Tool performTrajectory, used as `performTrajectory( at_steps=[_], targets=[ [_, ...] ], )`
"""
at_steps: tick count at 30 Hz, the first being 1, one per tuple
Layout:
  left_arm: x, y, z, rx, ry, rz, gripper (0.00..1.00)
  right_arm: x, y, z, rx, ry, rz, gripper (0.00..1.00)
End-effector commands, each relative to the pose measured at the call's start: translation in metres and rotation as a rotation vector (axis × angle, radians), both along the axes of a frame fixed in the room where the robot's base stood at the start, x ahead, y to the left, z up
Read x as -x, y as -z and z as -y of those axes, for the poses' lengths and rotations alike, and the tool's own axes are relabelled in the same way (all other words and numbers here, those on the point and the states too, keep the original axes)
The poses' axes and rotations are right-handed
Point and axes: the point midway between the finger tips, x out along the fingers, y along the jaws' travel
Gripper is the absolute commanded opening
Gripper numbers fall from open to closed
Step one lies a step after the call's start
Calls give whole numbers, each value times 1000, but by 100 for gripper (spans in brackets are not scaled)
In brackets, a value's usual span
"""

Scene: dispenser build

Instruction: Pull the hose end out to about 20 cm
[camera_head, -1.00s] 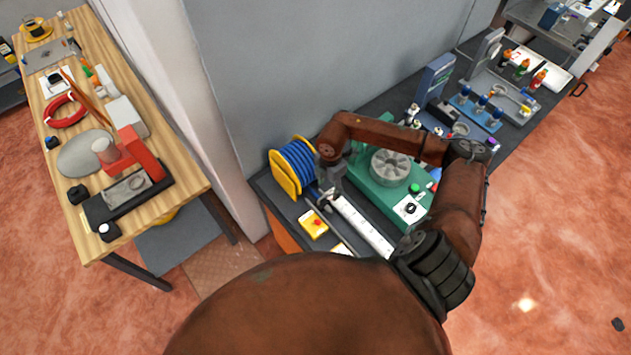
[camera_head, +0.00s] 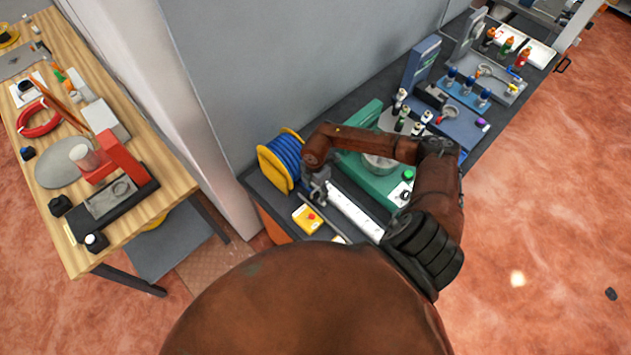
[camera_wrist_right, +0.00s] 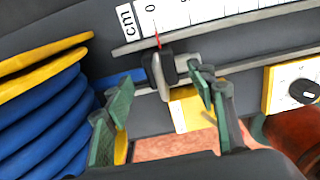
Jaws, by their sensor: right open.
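The blue hose is wound on a yellow reel (camera_head: 282,160) at the near left end of the dark bench. The reel also fills the left of the right wrist view (camera_wrist_right: 45,105). A short blue stretch runs from it to the black and grey hose end (camera_wrist_right: 160,75), which sits by the 0 mark of the white cm ruler (camera_head: 355,211). A thin red pointer stands at 0. My right gripper (camera_head: 320,194) is over this spot. In the wrist view its green-padded fingers (camera_wrist_right: 160,98) are apart, one on each side of the hose end. My left gripper is not in view.
A yellow box with a red button (camera_head: 308,219) lies beside the ruler. A green machine (camera_head: 357,168) stands behind it, partly covered by my arm. Bottles and blue racks (camera_head: 466,92) fill the bench's far part. A wooden table (camera_head: 130,225) stands at left.

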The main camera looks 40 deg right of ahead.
Motion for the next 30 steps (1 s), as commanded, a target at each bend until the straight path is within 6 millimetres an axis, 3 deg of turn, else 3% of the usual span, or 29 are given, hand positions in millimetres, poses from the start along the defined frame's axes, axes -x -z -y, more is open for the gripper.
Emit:
performTrajectory(
  at_steps=[9,20,30],
  targets=[
    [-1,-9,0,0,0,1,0,1,39,0,0,0,-3,51],
    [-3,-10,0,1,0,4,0,0,45,0,0,-1,-1,51],
    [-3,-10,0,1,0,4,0,0,45,0,0,-1,-1,29]
  ],
)
